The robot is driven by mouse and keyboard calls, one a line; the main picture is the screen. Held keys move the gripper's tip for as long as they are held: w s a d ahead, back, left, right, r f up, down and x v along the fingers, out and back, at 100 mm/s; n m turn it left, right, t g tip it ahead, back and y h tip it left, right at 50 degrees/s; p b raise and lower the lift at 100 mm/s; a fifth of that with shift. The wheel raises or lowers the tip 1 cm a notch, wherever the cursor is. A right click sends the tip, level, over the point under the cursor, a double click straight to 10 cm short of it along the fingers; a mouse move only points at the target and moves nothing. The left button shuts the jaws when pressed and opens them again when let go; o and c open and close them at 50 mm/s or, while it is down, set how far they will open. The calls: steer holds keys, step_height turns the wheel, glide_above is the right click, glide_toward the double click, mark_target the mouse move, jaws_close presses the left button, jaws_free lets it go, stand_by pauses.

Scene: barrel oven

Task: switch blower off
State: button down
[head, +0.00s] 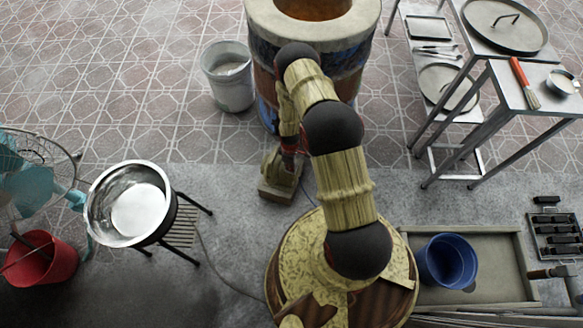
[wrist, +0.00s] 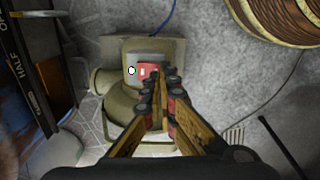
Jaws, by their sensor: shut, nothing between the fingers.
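The blower (head: 277,180) is a small tan machine on a flat base, standing on the floor at the foot of the barrel oven (head: 315,35). In the wrist view the blower (wrist: 125,100) shows a rounded body, a pipe to the left and a grey box on top. A red switch (wrist: 148,70) sits on this box, with a small white round spot beside it. My gripper (wrist: 165,75) is shut and empty, its fingertips just right of the red switch. I cannot tell whether they touch it. In the head view my gripper (head: 289,155) is over the blower, partly hiding it.
A white bucket (head: 230,80) stands left of the oven. A steel bowl (head: 130,203) on a stand and a red bucket (head: 40,258) are at left. Metal tables (head: 500,75) stand at right. A blue bucket (head: 447,262) is at lower right. A cord runs along the floor.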

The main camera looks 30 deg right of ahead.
steer(key=shift+f+b, duration=0.55)
steer(key=shift+f, duration=0.2)
stand_by(0.3)
steer(key=shift+r+p, duration=2.15)
steer(key=shift+r, duration=1.45)
